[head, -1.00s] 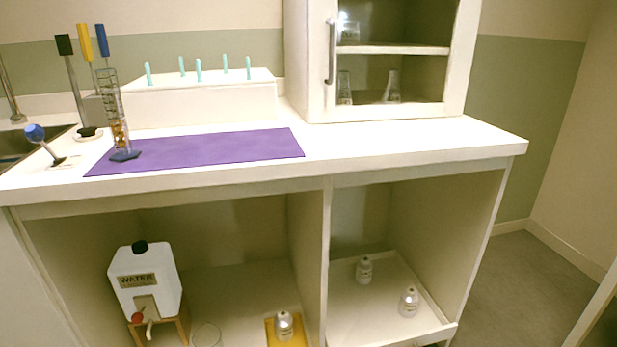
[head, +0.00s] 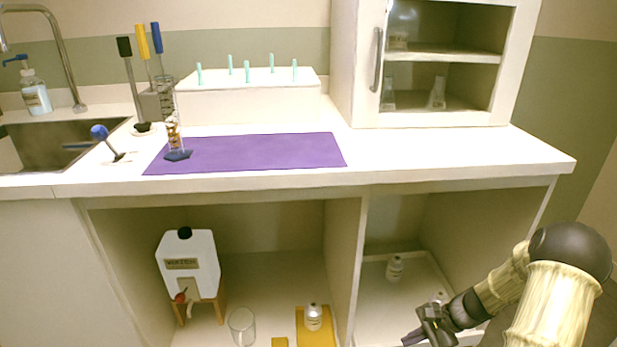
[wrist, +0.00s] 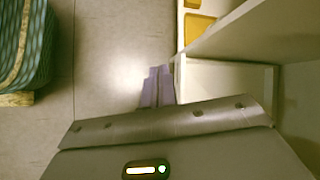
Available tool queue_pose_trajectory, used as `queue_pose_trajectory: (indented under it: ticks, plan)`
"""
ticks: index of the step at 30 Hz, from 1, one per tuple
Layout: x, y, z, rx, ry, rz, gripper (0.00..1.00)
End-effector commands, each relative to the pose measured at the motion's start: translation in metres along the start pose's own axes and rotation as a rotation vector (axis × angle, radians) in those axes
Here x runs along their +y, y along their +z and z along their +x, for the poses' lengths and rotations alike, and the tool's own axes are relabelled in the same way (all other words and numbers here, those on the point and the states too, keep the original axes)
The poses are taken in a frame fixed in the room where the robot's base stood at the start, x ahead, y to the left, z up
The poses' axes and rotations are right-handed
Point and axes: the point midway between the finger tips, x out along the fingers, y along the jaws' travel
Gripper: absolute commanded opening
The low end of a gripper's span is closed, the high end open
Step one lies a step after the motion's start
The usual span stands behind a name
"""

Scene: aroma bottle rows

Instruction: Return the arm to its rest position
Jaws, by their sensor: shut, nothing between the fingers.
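My arm reaches in from the lower right of the head view. My gripper (head: 413,340) is low, in front of the right compartment of the cabinet. In the wrist view my gripper (wrist: 157,88) shows two purple-grey fingers close together and shut, with nothing between them. They are over the grey floor, beside the white cabinet edge (wrist: 215,50). In the head view the arm partly hides a bottle (head: 440,298) in the right compartment. A second bottle (head: 394,268) stands clear further back.
The counter carries a purple mat (head: 260,152), a glass column (head: 170,120) and a rack with pegs (head: 250,100). Below stand a water tank (head: 188,262), a beaker (head: 242,327) and a bottle (head: 313,316) on a yellow mat. A teal patterned object (wrist: 22,45) is at the left of the wrist view.

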Motion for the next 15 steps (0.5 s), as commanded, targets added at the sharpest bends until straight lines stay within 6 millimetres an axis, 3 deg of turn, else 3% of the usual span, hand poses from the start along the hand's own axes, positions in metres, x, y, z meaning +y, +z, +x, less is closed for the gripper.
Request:
queue_pose_trajectory:
  ticks: [1, 3, 15]
  plan:
    - [-0.005, 0.02, -0.01, 0.029, 0.05, -0.067, 0.0]
    - [-0.007, 0.041, -0.019, 0.067, 0.114, -0.154, 0.0]
    - [-0.011, 0.156, -0.079, 0.288, 0.39, -0.665, 0.0]
